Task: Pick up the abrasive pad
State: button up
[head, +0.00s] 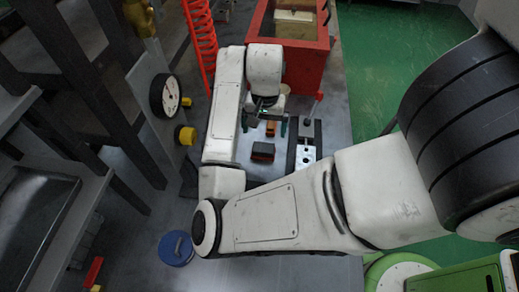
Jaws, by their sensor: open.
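My gripper (264,124) points down over the grey worktop near the red bin, with its dark fingers apart. A small orange-brown block (270,128) shows between or just beyond the fingers; contact cannot be told. A dark block with a red-orange top edge (262,151) lies on the worktop just nearer than the gripper. I cannot tell for sure which of these small blocks is the abrasive pad. My own arm links hide part of the worktop around them.
A red bin (305,62) stands behind the gripper. A metal valve block (303,147) with a red-handled lever stands right of it. A panel with a gauge (166,96) and yellow knob (186,136) is left. A blue round object (176,248) lies at the front.

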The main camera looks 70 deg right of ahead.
aim_at(263, 147)
notch_tip(263, 147, down, 3)
jog(key=shift+r, duration=0.15)
jog(key=f, duration=0.2)
jog(key=a+f, duration=0.1)
jog(key=f, duration=0.1)
jog(key=shift+a+f+p, duration=0.1)
jog(key=shift+f+p, duration=0.2)
jog(key=shift+f, duration=0.05)
jog(key=shift+s+f, duration=0.1)
jog(key=shift+f, duration=0.45)
jog(key=c, duration=1)
jog(key=shift+o, duration=0.2)
jog(key=shift+r, duration=0.1)
